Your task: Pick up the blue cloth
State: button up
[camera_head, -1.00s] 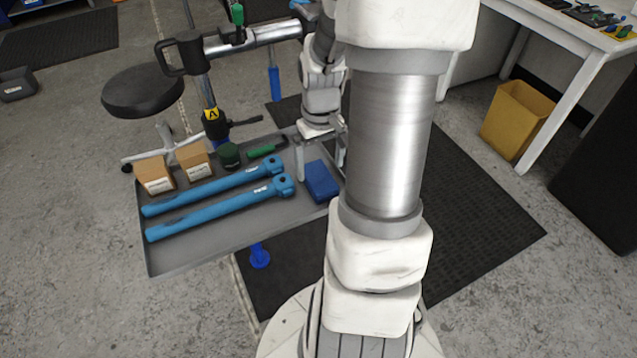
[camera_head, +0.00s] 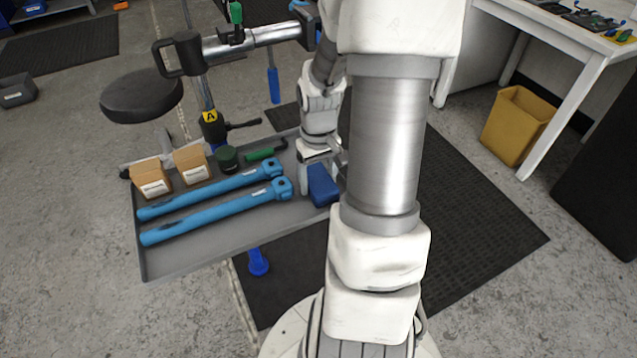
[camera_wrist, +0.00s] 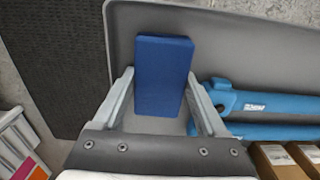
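The blue cloth (camera_head: 322,186) is a folded dark blue block at the right end of the grey tray (camera_head: 190,262). It also shows upright in the middle of the wrist view (camera_wrist: 162,70). My gripper (camera_head: 320,178) is down at the cloth, with a finger on either side of it. In the wrist view my gripper (camera_wrist: 160,76) is open, its fingertips beside the cloth's left and right edges. I cannot tell whether the fingertips touch it. Part of the cloth's right side is hidden by my arm in the head view.
Two blue bars (camera_head: 215,212), a green-handled tool (camera_head: 265,152), a dark green round item (camera_head: 227,157) and two cardboard boxes (camera_head: 190,165) lie on the tray left of the cloth. A yellow bin (camera_head: 515,125) stands right.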

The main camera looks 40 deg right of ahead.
aim_at(319, 178)
jog(key=c, duration=0.5)
jog(key=shift+o, duration=0.2)
jog(key=shift+r, duration=0.1)
notch_tip(319, 178, up, 4)
jog(key=shift+f+p, duration=0.1)
jog(key=shift+p, duration=0.9)
jog(key=s+d+r+p, duration=0.3)
jog(key=s+d+r, duration=0.2)
jog(key=d, duration=0.5)
notch_tip(319, 178, up, 2)
jog(key=shift+s+d, duration=0.2)
jog(key=shift+s, duration=0.05)
